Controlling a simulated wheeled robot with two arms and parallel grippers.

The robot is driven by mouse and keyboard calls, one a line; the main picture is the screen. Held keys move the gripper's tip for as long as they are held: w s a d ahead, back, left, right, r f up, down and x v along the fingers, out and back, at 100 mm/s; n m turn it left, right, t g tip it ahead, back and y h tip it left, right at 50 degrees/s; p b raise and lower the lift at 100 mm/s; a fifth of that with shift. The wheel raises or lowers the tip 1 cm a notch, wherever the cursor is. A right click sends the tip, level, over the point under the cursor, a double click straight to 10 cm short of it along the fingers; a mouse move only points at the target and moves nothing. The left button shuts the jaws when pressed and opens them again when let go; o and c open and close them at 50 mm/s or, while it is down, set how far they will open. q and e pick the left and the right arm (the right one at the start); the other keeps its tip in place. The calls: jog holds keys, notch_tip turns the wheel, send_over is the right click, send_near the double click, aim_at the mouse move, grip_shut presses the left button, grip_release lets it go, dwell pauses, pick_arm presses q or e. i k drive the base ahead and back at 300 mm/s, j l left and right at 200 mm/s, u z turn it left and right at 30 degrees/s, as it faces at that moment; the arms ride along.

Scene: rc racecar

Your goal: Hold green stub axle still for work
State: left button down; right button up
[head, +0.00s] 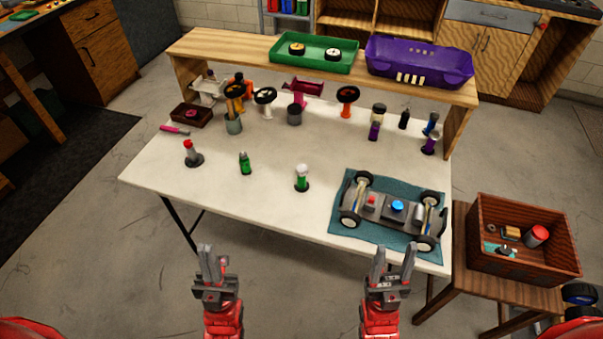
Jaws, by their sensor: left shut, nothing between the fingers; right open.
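Two small green upright parts stand on the white table (200,205). One is a slim dark-green piece (245,162) near the middle; the other is a green piece with a white top (301,178) on a dark round base, to its right. I cannot tell for certain which is the green stub axle. My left gripper (213,262) is shut and empty in front of the table's near edge, well short of both green parts. My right gripper (393,262) is open and empty, in front of the car chassis (384,208), touching nothing.
The chassis lies on a teal mat (352,190) at the table's right. A red-topped part (192,153) stands at left. Several wheels, cups and bottles line the back under a wooden shelf (215,45). A wooden crate (520,275) stands right. The table's front left is clear.

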aim_at(302, 170)
jog(key=i, duration=0.85)
